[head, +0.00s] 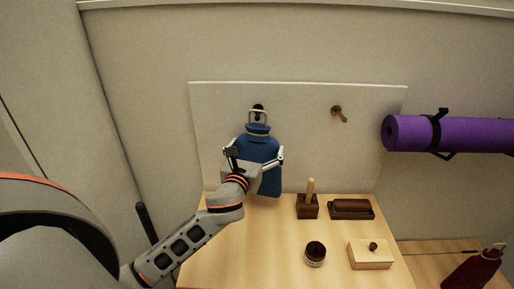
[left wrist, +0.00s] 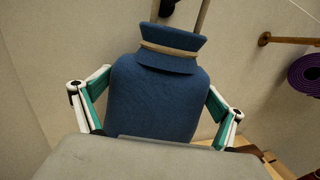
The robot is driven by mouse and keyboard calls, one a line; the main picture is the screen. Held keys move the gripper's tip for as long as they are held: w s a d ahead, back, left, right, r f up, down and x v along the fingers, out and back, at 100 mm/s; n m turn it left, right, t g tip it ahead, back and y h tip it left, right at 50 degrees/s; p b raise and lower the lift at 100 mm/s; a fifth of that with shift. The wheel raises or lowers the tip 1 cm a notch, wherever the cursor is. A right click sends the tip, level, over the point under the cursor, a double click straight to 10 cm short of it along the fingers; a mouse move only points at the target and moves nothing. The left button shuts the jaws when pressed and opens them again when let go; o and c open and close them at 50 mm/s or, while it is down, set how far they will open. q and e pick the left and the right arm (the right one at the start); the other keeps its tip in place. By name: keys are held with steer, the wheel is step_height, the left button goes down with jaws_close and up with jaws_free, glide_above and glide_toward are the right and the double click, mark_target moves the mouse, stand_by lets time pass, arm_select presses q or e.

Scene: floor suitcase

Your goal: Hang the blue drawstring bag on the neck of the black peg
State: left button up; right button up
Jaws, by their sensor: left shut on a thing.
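The blue drawstring bag (head: 262,148) is upright in front of the white board, with a tan cord at its neck and a pale loop (head: 250,117) above. The black peg (head: 258,107) is on the board at the loop's top. The loop overlaps the peg in the head view, but I cannot tell whether it rests on the peg's neck. My left gripper (head: 257,154) is shut on the bag's body, one finger on each side. The left wrist view shows the bag (left wrist: 155,95) between the fingers and part of the black peg (left wrist: 168,8) between the loop's sides. My right gripper is not in view.
A wooden peg (head: 338,113) is on the board to the right. A purple rolled mat (head: 465,134) hangs farther right. The wooden table below bears a dark block with an upright stick (head: 308,206), a dark brush (head: 351,209), a round jar (head: 315,254) and a pale box (head: 370,256).

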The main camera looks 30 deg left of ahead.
arm_select(q)
steer(key=shift+r, duration=0.1)
steer(key=o, duration=1.7)
steer(key=shift+s, duration=0.1)
steer(key=shift+s+d+f, duration=0.1)
steer(key=shift+s+f, duration=0.1)
steer(key=v, duration=1.1)
steer(key=shift+s+d+r, duration=0.1)
steer(key=shift+s+r, duration=0.1)
steer(key=shift+s, duration=0.1)
